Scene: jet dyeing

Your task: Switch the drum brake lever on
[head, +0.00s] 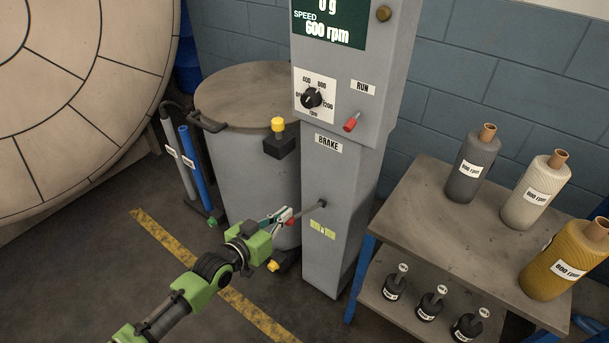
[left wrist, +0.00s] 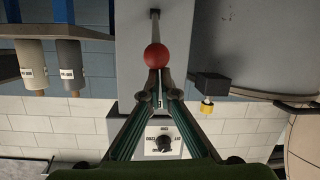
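The brake lever (head: 308,211) is a thin metal rod with a red ball knob (head: 290,220). It sticks out of the grey column below the BRAKE label (head: 328,143) and points left and slightly down in the head view. My left gripper (head: 288,214) is at the knob. In the left wrist view, the red knob (left wrist: 156,56) sits just past the fingertips of my left gripper (left wrist: 158,76), which are together with almost no gap. The knob is not between the fingers; I cannot tell whether they touch it. My right gripper is not in view.
A grey drum (head: 245,150) stands left of the column (head: 340,200). A speed dial (head: 311,98) and a red RUN lever (head: 352,122) are higher on the column. A table (head: 420,200) with labelled bottles stands at the right. Open floor lies in front.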

